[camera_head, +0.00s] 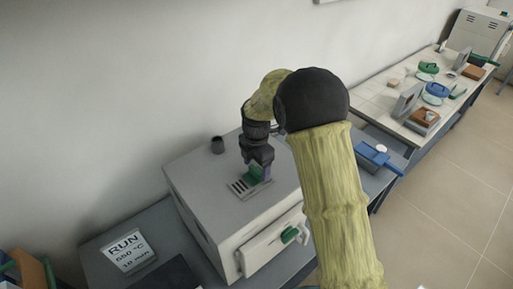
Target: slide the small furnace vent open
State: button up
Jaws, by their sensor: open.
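The small furnace (195,186) is a grey-white box on a dark bench. On its top is a slotted vent (237,187) with several dark slots showing. A green piece (255,174), which looks like the vent's slider knob, stands at the right end of the slots. My gripper (260,173) is open and points down over the furnace top, right at the green piece. Its fingers partly hide the piece, and I cannot tell whether they touch it. My arm covers the right side of the furnace top.
A small dark cylinder (217,145) stands on the furnace's back left. The furnace door has a green handle (289,235). A "RUN" sign (128,251) stands at left. A blue tray-like object (379,157) lies right of the furnace. A white-tiled table (376,98) with several items stands beyond.

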notch_tip(320, 180, up, 17)
jog(key=b, duration=0.3)
jog(key=shift+b, duration=0.35)
jog(key=s+d+f+m+t+b, duration=0.1)
jog(key=s+d+f+m, duration=0.7)
jog(key=m, duration=0.5)
jog(key=s+d+f+m+t, duration=0.1)
jog(key=s+d+f+m, duration=0.7)
jog(key=s+d+m, duration=0.3)
jog(key=d+m, duration=0.1)
jog(key=m, duration=0.1)
jog(key=shift+s+f+m+t+b, duration=0.25)
jog(key=shift+s+m+t+b, duration=0.05)
jog(key=shift+s+b, duration=0.1)
